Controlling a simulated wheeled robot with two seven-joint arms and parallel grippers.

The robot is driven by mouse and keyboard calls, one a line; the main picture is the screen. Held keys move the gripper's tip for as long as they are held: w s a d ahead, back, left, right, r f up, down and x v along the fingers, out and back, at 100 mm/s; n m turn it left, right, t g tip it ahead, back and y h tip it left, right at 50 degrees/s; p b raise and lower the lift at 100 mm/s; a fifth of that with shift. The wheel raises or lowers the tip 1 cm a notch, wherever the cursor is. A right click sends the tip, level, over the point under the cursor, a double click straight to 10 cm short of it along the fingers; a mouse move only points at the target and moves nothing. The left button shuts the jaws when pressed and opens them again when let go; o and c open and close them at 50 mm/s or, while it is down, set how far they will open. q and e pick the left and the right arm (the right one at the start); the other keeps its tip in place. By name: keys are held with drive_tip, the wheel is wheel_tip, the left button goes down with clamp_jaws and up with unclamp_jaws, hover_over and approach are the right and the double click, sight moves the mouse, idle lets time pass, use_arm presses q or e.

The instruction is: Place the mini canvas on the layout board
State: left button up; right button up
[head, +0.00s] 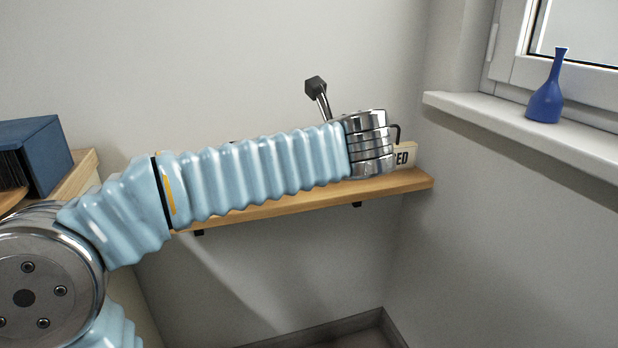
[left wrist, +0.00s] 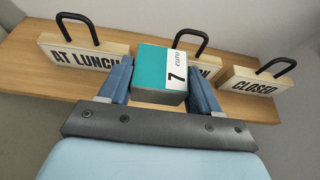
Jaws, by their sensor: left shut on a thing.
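In the left wrist view my left gripper (left wrist: 160,80) has its two blue fingers on either side of a small teal block with a white "7 euro" label (left wrist: 158,58), which I take to be the mini canvas. The gripper is shut on it, above or in front of the wooden shelf; whether it touches the shelf I cannot tell. In the head view my left arm hides the fingers and the block. I cannot make out a layout board in either view. My right gripper is not in view.
The wooden shelf (left wrist: 40,75) carries signs with black handles: one reading "AT LUNCH" (left wrist: 80,54), a partly hidden one (left wrist: 207,68) behind the block, and "CLOSED" (left wrist: 253,82). In the head view, a blue vase (head: 545,100) stands on the windowsill (head: 470,110); a dark blue box (head: 40,150) is at left.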

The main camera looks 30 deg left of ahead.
use_arm(q)
drive_tip(key=w+f, duration=0.1)
drive_tip(key=a+f, duration=0.1)
drive_tip(key=w+f, duration=0.1)
drive_tip(key=f, duration=0.1)
drive_tip(key=shift+w+a, duration=0.3)
drive_tip(key=shift+w, duration=0.05)
drive_tip(key=f, duration=0.2)
drive_tip(key=w+f, duration=0.1)
drive_tip(key=f, duration=0.1)
drive_tip(key=shift+a, duration=0.35)
drive_tip(key=shift+f, duration=0.35)
drive_tip(key=shift+f+b, duration=0.25)
drive_tip(key=shift+b, duration=0.25)
drive_tip(key=o, duration=1)
drive_tip(key=shift+r, duration=0.1)
drive_tip(key=shift+o, duration=0.2)
